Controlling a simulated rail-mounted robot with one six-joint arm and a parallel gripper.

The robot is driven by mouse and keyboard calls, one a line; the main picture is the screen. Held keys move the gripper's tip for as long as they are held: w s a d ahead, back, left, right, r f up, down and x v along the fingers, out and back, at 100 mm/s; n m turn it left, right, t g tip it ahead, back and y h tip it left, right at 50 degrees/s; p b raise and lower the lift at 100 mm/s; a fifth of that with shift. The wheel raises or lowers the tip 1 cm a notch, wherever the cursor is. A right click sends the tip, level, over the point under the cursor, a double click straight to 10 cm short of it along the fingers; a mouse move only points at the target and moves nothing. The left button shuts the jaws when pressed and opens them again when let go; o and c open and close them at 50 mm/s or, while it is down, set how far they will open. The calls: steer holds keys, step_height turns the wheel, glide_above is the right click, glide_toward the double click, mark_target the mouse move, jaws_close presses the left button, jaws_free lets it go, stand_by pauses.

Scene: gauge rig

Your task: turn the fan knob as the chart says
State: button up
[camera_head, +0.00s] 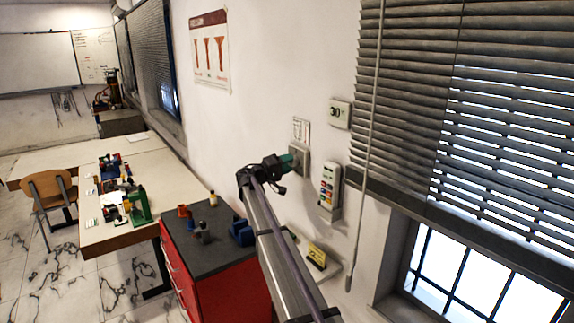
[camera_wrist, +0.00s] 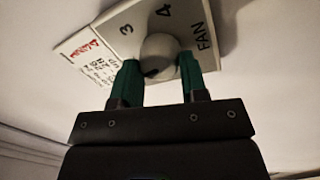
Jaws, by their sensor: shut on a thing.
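The fan knob (camera_wrist: 159,47) is a round grey knob on a pale wall plate (camera_wrist: 193,22) marked FAN, with the numbers 3 and 4 visible. My gripper (camera_wrist: 158,64) has its green fingers on either side of the knob and is shut on it. The lower part of the knob and plate is hidden by the fingers and the gripper body. The chart (camera_wrist: 88,60) is a white card with red and black writing beside the plate, too blurred to read. In the head view my gripper (camera_head: 289,163) reaches the plate (camera_head: 301,150) under the chart (camera_head: 301,129).
A wall display (camera_head: 340,113) reads about 30°. A white remote (camera_head: 329,187) in a holder hangs just right of my gripper. Window blinds (camera_head: 410,90) with a hanging rod are further right. A red cabinet (camera_head: 225,285) with small objects on its dark top stands below left.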

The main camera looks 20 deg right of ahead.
steer(key=shift+r+m+g+p, duration=0.1)
steer(key=shift+m+g+p, duration=0.35)
steer(key=shift+m, duration=2.75)
steer(key=o, duration=0.9)
steer(key=shift+a, duration=0.15)
steer(key=a, duration=0.3)
steer(key=s+a, duration=0.1)
steer(key=a, duration=0.3)
steer(key=a+f+b, duration=0.1)
steer(key=a, duration=0.2)
steer(key=shift+s+a, duration=0.2)
steer(key=shift+a, duration=0.05)
steer(key=shift+o, duration=0.3)
steer(key=shift+r, duration=0.1)
